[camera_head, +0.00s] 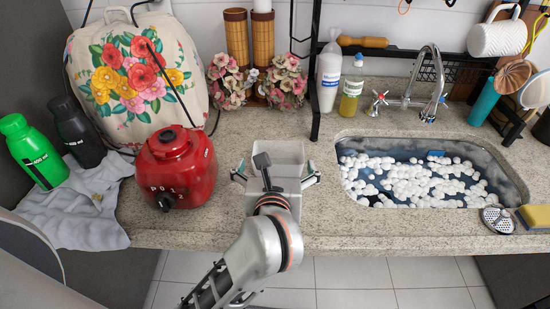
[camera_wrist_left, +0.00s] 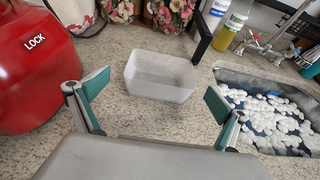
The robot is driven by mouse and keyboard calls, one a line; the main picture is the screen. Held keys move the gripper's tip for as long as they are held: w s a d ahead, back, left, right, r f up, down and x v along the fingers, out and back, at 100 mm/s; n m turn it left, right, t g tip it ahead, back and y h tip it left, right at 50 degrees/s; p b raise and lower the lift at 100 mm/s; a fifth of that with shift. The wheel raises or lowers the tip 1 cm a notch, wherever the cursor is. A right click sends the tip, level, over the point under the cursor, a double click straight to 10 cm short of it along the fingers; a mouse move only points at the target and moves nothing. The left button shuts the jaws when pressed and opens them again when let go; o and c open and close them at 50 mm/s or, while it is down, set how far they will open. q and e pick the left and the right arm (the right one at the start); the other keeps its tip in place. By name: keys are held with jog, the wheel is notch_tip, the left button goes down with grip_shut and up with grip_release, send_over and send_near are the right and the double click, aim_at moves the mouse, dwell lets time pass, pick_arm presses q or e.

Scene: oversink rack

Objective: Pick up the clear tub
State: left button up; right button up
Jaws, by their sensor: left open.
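The clear tub (camera_head: 290,152) is a whitish see-through open box on the speckled counter, between the red jug and the sink. In the left wrist view the tub (camera_wrist_left: 160,78) stands upright just beyond my fingers. My left gripper (camera_head: 275,175) is open above the counter at the tub's near side, its fingers spread wider than the tub. In the left wrist view the open left gripper (camera_wrist_left: 150,92) has nothing between its fingers. My arm hides part of the tub in the head view. My right gripper is not in view.
A red jug (camera_head: 180,165) stands close left of the tub. The sink (camera_head: 430,170) with white balls is to the right. Flower vases (camera_head: 285,85) and a black rack post (camera_head: 315,70) stand behind. Bottles (camera_head: 350,90) stand behind the sink.

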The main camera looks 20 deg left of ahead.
aim_at(279, 148)
pick_arm(q)
jog(key=x, duration=0.7)
jog(key=shift+w+d+f, duration=0.1)
jog(key=shift+w+f, duration=0.05)
jog(key=c, duration=0.9)
